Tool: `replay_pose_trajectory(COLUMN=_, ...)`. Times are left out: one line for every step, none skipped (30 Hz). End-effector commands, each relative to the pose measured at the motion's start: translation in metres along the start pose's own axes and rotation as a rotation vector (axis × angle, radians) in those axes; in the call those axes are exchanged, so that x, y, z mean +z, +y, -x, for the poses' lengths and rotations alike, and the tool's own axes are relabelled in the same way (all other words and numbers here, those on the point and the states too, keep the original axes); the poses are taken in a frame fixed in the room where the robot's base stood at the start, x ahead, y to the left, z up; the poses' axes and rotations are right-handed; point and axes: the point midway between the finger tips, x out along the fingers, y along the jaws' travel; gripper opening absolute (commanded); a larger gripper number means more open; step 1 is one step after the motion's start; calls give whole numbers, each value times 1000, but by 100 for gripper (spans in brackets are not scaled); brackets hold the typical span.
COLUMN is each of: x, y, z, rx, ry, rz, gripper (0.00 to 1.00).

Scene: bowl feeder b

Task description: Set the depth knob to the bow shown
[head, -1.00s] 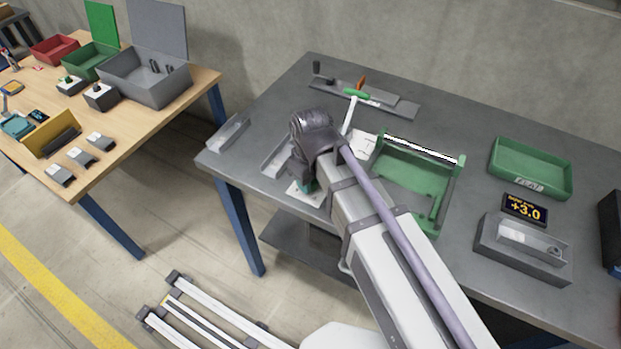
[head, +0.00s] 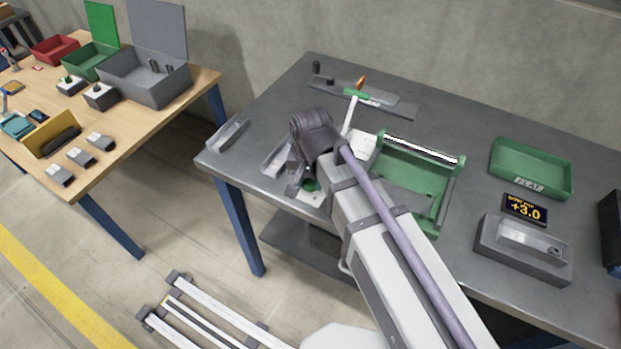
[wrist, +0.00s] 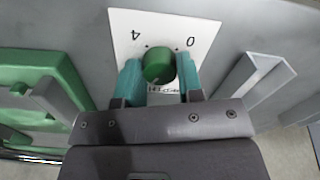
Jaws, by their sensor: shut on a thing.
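The depth knob is a round green knob (wrist: 157,64) on a white dial plate (wrist: 127,24) in the wrist view. The plate reads 4 on the left and 0 on the right, upside down. My gripper (wrist: 160,77) has its two teal fingers on either side of the knob, shut on it. The knob's exact setting is not readable. In the head view the knob (head: 311,184) shows beside my wrist, on the plate (head: 314,198) at the table's front edge. A dark display (head: 525,209) shows bow +3.0 in yellow.
A green frame (head: 447,205) with a roller stands right of my arm. A green tray (head: 533,188), a grey block (head: 520,262) and grey channels (head: 229,135) sit on the grey table. A wooden table (head: 98,160) with bins stands at left.

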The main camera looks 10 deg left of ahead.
Motion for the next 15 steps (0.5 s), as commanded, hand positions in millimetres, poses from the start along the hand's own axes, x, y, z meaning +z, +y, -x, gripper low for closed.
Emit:
replay_pose_trajectory(x=1, y=0, z=0, rx=1, ry=-1, rz=-42, gripper=11)
replay_pose_trajectory(x=0, y=0, z=0, rx=1, ry=-1, rz=-71, gripper=11)
replay_pose_trajectory(x=0, y=0, z=0, rx=1, ry=-1, rz=-109, gripper=11)
replay_pose_trajectory(x=1, y=0, z=0, rx=1, ry=-1, rz=-137, gripper=11)
replay_pose_trajectory(x=0, y=0, z=0, rx=1, ry=-1, rz=-166, gripper=11)
replay_pose_trajectory(x=1, y=0, z=0, rx=1, ry=-1, rz=-204, gripper=11)
replay_pose_trajectory(x=0, y=0, z=0, rx=1, ry=-1, rz=-232, gripper=11)
replay_pose_trajectory(x=1, y=0, z=0, rx=1, ry=-1, rz=-260, gripper=11)
replay_pose_trajectory(x=1, y=0, z=0, rx=1, ry=-1, rz=-297, gripper=11)
replay_pose_trajectory(x=1, y=0, z=0, rx=1, ry=-1, rz=-324, gripper=11)
replay_pose_trajectory(x=0, y=0, z=0, rx=1, ry=-1, rz=-351, gripper=11)
replay_pose_trajectory(x=1, y=0, z=0, rx=1, ry=-1, rz=-385, gripper=11)
replay_pose_trajectory(x=1, y=0, z=0, rx=1, ry=-1, rz=-410, gripper=11)
replay_pose_trajectory(x=1, y=0, z=0, rx=1, ry=-1, rz=-434, gripper=11)
replay_pose_trajectory(x=1, y=0, z=0, rx=1, ry=-1, rz=-465, gripper=11)
